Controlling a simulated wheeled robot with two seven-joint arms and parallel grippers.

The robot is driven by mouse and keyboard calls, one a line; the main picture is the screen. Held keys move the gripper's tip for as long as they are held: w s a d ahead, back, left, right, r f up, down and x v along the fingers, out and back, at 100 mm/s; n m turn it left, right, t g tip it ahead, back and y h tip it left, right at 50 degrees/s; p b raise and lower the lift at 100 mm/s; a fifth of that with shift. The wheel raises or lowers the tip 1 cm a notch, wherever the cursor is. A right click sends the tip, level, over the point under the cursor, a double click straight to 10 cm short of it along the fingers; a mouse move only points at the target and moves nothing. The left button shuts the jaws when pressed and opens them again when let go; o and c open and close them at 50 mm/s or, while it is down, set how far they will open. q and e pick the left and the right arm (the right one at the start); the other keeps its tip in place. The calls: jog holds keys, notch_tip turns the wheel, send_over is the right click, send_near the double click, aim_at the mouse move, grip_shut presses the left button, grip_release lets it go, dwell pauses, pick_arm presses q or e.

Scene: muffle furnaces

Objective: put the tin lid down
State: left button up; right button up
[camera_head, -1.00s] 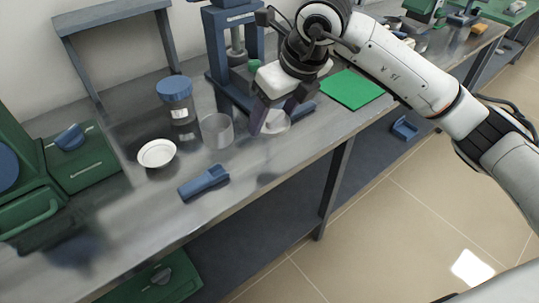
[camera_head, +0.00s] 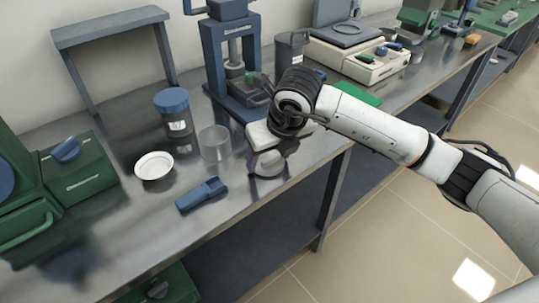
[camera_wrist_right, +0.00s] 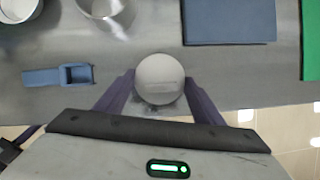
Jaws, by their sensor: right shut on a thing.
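The tin lid (camera_head: 268,164) is a round, pale grey disc near the front edge of the steel bench. My right gripper (camera_head: 264,158) is shut on it. In the right wrist view the lid (camera_wrist_right: 159,76) sits between the two dark fingers (camera_wrist_right: 160,92), one on each side. I cannot tell whether the lid touches the bench top or is a little above it.
A blue tool (camera_head: 202,194) lies left of the lid near the bench edge. A white dish (camera_head: 154,166) and a blue-capped jar (camera_head: 175,114) stand further left. A blue press (camera_head: 232,62) stands behind. A green mat (camera_head: 357,93) lies to the right.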

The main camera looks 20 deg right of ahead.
jog(key=o, duration=1)
jog(key=shift+o, duration=0.2)
jog(key=v, duration=1.2)
